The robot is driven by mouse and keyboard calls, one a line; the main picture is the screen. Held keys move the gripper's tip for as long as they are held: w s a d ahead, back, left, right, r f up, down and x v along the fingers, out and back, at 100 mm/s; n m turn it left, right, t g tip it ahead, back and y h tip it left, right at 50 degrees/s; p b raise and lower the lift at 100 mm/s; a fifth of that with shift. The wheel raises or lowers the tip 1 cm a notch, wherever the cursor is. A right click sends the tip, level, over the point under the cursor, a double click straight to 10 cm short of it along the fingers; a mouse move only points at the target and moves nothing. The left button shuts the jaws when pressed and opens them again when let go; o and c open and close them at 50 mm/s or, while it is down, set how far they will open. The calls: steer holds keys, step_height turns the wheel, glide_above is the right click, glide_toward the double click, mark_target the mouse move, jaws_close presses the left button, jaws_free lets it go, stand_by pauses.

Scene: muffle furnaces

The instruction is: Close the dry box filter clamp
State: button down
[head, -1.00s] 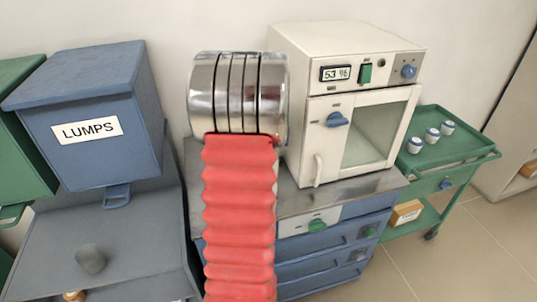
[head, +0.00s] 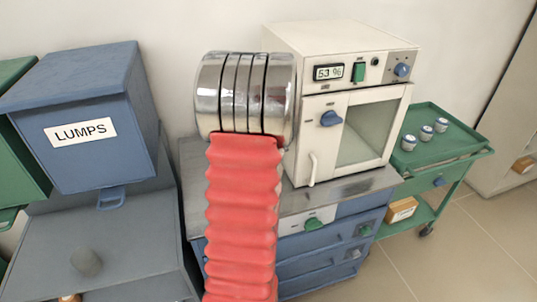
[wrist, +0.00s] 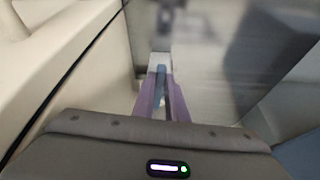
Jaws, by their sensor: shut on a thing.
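The dry box (head: 350,45) is the cream cabinet on the steel-topped bench in the head view. Its door is shut, with a blue knob (head: 331,118) and a window. Its display (head: 329,72) reads 53 %. My gripper (wrist: 161,90) shows in the wrist view with purplish fingers, shut on a narrow blue piece (wrist: 160,76) beside a cream wall. I cannot tell for sure that this piece is the filter clamp's lever. In the head view my red-sleeved arm hides the dry box's left side, and neither gripper nor clamp is seen.
A blue LUMPS bin (head: 80,125) stands at the left. A green cart (head: 440,155) with several small jars stands at the right. The bench top (head: 345,190) is clear in front of the dry box. The wrist view is blurred, with a grey surface (wrist: 205,65) right of the fingers.

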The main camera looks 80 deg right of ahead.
steer(key=shift+s+a+f, duration=0.15)
steer(key=shift+s+f, duration=0.05)
steer(key=shift+f, duration=0.05)
steer(key=c, duration=2)
jaws_free()
steer(key=shift+o, duration=1)
steer(key=shift+w+r, duration=0.1)
steer(key=shift+r, duration=0.05)
steer(key=shift+r, duration=0.1)
steer(key=v, duration=1.3)
steer(key=shift+r, duration=0.25)
